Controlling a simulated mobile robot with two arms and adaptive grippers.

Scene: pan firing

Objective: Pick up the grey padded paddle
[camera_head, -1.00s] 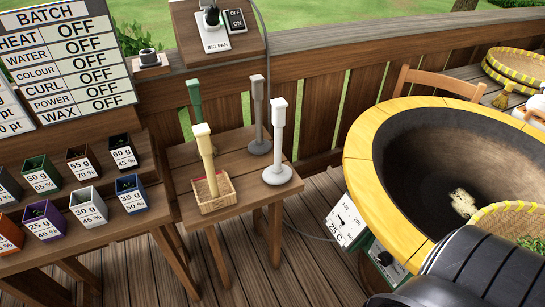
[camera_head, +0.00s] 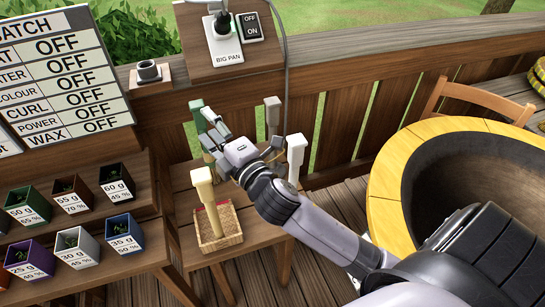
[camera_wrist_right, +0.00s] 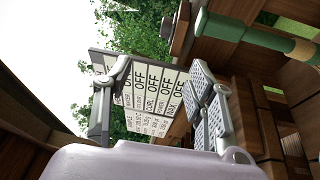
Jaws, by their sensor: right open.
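The grey paddle (camera_head: 272,112) stands at the back right of the small wooden side table; my right arm hides its lower part. My right gripper (camera_head: 208,132) is open and empty, to the left of the grey paddle and close to the green paddle (camera_head: 197,115). In the right wrist view, my gripper (camera_wrist_right: 158,95) has its two fingers spread with nothing between them. The green paddle's handle (camera_wrist_right: 265,40) crosses the upper right of that view, outside the fingers. The grey paddle is not clearly seen there. My left gripper is not in view.
A white paddle (camera_head: 296,155) stands partly behind my right arm. A cream paddle (camera_head: 203,185) stands in a wicker basket (camera_head: 219,241) at the table's front. The railing (camera_head: 330,120) and a switch panel (camera_head: 232,40) are behind. A large pan (camera_head: 390,190) is at right.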

